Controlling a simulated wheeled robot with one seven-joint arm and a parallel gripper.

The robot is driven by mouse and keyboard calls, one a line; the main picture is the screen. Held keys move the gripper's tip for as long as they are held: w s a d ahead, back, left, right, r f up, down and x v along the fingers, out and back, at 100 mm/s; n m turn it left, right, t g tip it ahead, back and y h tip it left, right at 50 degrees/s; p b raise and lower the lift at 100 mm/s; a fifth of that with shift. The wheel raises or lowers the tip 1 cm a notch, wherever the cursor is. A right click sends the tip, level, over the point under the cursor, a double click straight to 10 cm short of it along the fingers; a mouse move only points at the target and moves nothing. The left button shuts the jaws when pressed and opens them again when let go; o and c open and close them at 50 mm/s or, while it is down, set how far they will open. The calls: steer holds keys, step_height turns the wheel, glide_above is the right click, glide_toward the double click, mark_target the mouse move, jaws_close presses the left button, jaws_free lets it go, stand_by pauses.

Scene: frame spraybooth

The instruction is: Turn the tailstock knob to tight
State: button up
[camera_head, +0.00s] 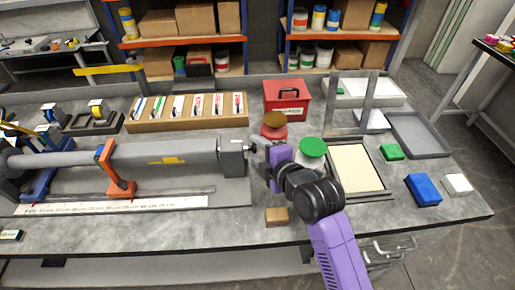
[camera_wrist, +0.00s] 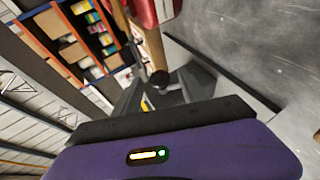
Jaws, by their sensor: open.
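The tailstock (camera_head: 231,158) is a grey block at the right end of the long grey tube (camera_head: 165,153) on the bench. My gripper (camera_head: 256,148) is at its right side, close to it, with the purple wrist behind. In the wrist view, a dark round knob-like end (camera_wrist: 160,79) shows by the open grey fingers (camera_wrist: 160,94). I take it for the tailstock knob, but its turn mark is not visible. I cannot tell whether the fingers touch it. In the head view the knob is largely hidden by my gripper.
An orange support (camera_head: 119,172) stands on the tube's rail. A red toolbox (camera_head: 287,97) is behind. A small brown block (camera_head: 277,216) lies in front. Bench front-left is mostly clear.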

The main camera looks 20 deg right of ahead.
steer(key=shift+w+f, duration=0.1)
steer(key=shift+w, duration=0.2)
jaws_close()
steer(key=shift+p, duration=0.35)
